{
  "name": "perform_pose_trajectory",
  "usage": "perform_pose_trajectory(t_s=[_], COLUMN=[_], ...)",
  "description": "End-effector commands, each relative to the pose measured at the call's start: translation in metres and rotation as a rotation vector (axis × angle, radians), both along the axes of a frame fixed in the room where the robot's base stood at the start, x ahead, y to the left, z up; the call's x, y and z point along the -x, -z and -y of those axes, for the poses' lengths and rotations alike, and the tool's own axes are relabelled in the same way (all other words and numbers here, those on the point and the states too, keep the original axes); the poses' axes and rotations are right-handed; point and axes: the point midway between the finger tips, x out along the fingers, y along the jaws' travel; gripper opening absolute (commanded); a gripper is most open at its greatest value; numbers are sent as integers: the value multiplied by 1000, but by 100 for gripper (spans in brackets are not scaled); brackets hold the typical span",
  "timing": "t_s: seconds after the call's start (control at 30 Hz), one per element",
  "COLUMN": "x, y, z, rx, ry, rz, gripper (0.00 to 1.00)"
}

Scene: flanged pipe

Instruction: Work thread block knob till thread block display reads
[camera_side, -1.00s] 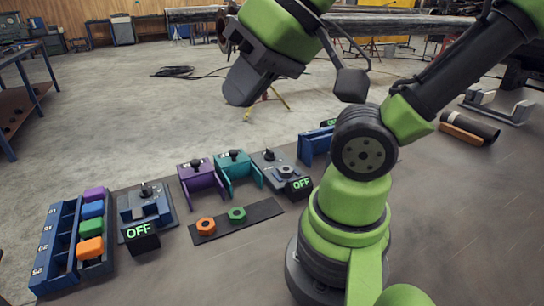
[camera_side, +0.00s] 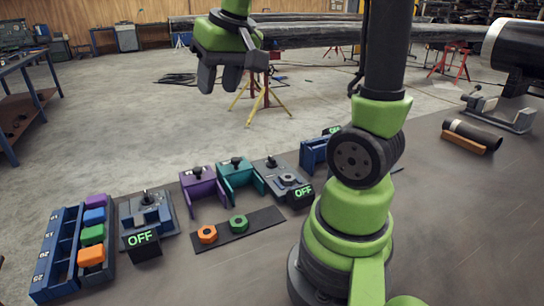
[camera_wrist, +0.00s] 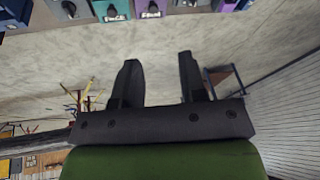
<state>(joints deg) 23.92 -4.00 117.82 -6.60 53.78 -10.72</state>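Two blue-grey blocks with black knobs and displays stand on the bench in the side view; no label tells which is the thread block. The right block (camera_side: 281,177) carries a grey round piece, a black knob (camera_side: 271,162) and a display (camera_side: 303,192) reading OFF. The left block (camera_side: 148,215) has a knob (camera_side: 146,195) and a display (camera_side: 142,240) reading OFF. My gripper (camera_side: 219,82) is raised high, well above and apart from both blocks. The wrist view shows its fingers (camera_wrist: 158,58) spread with nothing between them.
A purple holder (camera_side: 203,185) and a teal holder (camera_side: 240,178) stand between the blocks. Orange (camera_side: 207,234) and green (camera_side: 238,223) nuts lie on a dark strip. A blue rack (camera_side: 55,255) with coloured blocks stands left. A third green display (camera_side: 331,130) is partly hidden.

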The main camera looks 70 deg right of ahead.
Motion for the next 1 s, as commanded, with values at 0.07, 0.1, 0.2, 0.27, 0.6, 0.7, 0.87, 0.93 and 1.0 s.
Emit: perform_pose_trajectory(t_s=[0.07, 0.1, 0.2, 0.27, 0.6, 0.7, 0.87, 0.93, 1.0], x=[-11, -15, -16, -13, 25, 28, 29, 28, 28], y=[19, 29, 59, 78, 160, 168, 189, 203, 216], z=[37, 55, 101, 127, 207, 211, 210, 210, 210], rx=[-2, -3, -14, -25, -91, -98, -100, -100, -100], ry=[53, 72, 120, 146, 226, 229, 229, 228, 228], rz=[-70, -100, -175, -216, -348, -357, -360, -359, -360], gripper=[38, 38, 38, 38, 38, 38, 38, 38, 38])
